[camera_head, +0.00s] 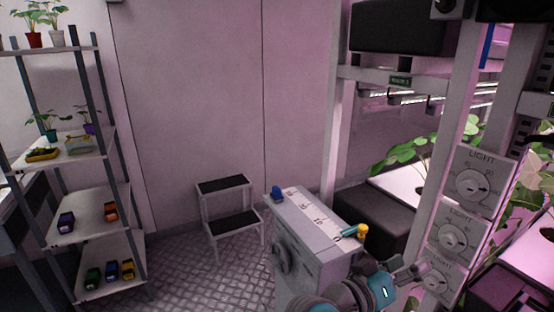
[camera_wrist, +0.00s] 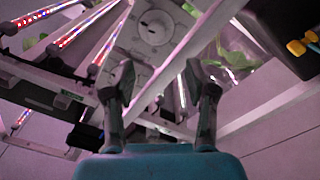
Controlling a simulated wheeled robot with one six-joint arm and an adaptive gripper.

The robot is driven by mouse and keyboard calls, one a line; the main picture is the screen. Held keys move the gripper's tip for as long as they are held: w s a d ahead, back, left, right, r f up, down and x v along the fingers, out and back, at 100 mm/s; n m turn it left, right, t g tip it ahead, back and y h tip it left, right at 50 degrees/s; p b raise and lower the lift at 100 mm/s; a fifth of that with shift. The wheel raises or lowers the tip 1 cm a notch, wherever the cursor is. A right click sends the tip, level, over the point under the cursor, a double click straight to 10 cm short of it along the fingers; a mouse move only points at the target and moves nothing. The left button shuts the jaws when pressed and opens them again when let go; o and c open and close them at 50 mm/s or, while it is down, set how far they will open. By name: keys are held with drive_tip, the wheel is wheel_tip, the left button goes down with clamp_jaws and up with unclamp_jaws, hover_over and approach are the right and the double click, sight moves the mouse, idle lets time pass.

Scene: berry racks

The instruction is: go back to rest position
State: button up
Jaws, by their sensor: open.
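My gripper (camera_head: 418,272) is at the lower right in the head view, close to the lowest of the light dials. In the wrist view my gripper (camera_wrist: 163,85) shows two dark fingers spread apart with nothing between them. Three grey light panels with round dials are on the rack post: the top dial (camera_head: 473,188), the middle dial (camera_head: 454,239) and the lowest dial (camera_head: 436,280), partly hidden by the gripper. One dial (camera_wrist: 154,27) shows beyond the fingers in the wrist view; I cannot tell which.
A step stool (camera_head: 229,207) is by the wall. A shelf (camera_head: 75,147) with plants and small coloured items is at left. The floor (camera_head: 190,275) between is free.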

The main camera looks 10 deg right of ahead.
wheel_tip(320, 180, down, 15)
drive_tip(key=s+a+n+t+y, duration=0.2)
drive_tip(key=n+t+y, duration=0.4)
drive_tip(key=n, duration=0.2)
drive_tip(key=s+a+f+n+t+y, duration=0.2)
drive_tip(key=s+a+f+n+y, duration=0.15)
drive_tip(key=s+f+y, duration=0.4)
drive_tip(key=s+a+f+y, duration=0.1)
drive_tip(key=s+a+f, duration=0.2)
drive_tip(key=s, duration=0.3)
drive_tip(key=s+a+f+y, duration=0.2)
drive_tip(key=s+f, duration=0.1)
drive_tip(key=s, duration=0.4)
drive_tip(key=s+a+r+m, duration=0.1)
drive_tip(key=s+r+m, duration=0.1)
drive_tip(key=s, duration=0.5)
drive_tip(key=s+r+m, duration=0.3)
drive_tip(key=s+r, duration=0.1)
drive_tip(key=s, duration=0.3)
drive_tip(key=shift+a+t+y, duration=0.3)
drive_tip(key=shift+a+y, duration=0.05)
drive_tip(key=shift+a, duration=0.05)
drive_tip(key=shift+w+r, duration=0.1)
